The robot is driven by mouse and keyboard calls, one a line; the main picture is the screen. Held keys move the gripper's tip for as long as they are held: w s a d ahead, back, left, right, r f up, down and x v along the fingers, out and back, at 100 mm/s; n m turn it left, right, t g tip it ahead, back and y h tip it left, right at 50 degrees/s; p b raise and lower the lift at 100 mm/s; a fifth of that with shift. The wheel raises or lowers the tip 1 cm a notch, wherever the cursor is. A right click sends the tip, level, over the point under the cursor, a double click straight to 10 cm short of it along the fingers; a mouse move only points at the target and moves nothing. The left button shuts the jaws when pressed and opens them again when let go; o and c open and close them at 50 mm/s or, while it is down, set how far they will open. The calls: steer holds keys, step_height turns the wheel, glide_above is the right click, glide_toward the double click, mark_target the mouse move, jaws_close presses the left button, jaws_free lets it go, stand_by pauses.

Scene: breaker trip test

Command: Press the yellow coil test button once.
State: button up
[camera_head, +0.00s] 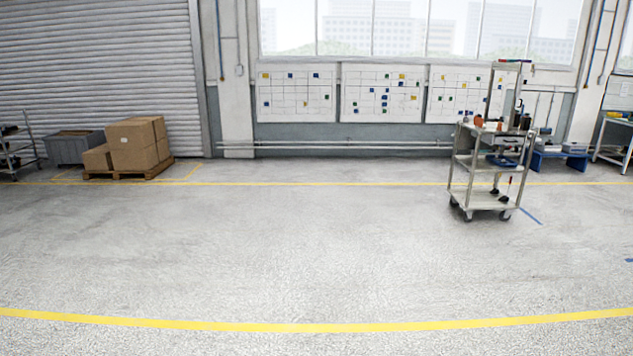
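No yellow coil test button and no breaker can be made out in the head camera view. My gripper and arm do not show in this view either. The view shows a wide workshop floor (280,245) with the equipment far off along the back wall.
A metal trolley (487,199) with tools on its shelves stands at the right. Cardboard boxes (133,143) sit on a pallet (158,170) at the left, beside a grey bin (73,149). Charts (296,93) hang under the windows. The middle floor is clear between yellow lines.

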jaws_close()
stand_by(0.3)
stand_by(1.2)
